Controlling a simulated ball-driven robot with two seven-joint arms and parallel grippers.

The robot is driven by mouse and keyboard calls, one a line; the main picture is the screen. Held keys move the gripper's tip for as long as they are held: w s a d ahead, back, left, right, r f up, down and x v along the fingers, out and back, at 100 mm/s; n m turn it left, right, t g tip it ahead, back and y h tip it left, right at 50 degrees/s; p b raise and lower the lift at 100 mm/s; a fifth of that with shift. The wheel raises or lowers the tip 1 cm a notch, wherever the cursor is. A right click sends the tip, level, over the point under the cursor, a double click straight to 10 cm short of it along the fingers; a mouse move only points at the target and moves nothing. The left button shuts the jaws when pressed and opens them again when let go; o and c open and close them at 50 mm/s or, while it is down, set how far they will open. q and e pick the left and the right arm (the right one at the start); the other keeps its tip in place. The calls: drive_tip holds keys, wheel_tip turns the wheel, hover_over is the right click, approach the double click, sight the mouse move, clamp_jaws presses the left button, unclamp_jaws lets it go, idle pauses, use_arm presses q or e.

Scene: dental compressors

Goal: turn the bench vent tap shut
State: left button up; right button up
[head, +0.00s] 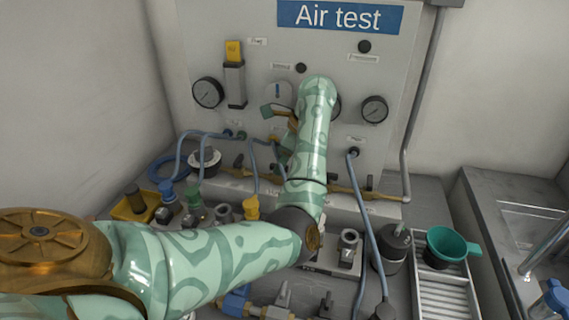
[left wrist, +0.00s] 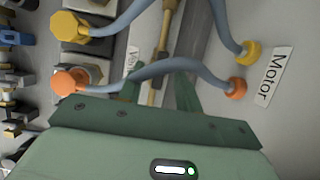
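My left arm reaches across the bench to the panel. In the head view my left gripper (head: 281,114) is partly hidden by the forearm. In the left wrist view my left gripper (left wrist: 158,93) shows two green fingers, spread apart, with nothing clearly gripped. A brass pipe (left wrist: 168,35) runs between the fingers, beside a partly hidden label (left wrist: 132,59) starting "Ve". A grey-blue hose crosses at the fingers. I cannot clearly make out the vent tap or its handle setting. The brass pipe also shows in the head view (head: 351,190). My right gripper is not in view.
The panel (head: 258,55) carries the "Air test" sign (head: 341,17) and gauges (head: 208,92). Hoses with orange (left wrist: 237,89) and yellow (left wrist: 251,50) ends lie close to the gripper, near the "Motor" label (left wrist: 274,77). Fittings crowd the bench; a green funnel (head: 449,244) stands right.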

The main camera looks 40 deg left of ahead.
use_arm(q)
clamp_jaws()
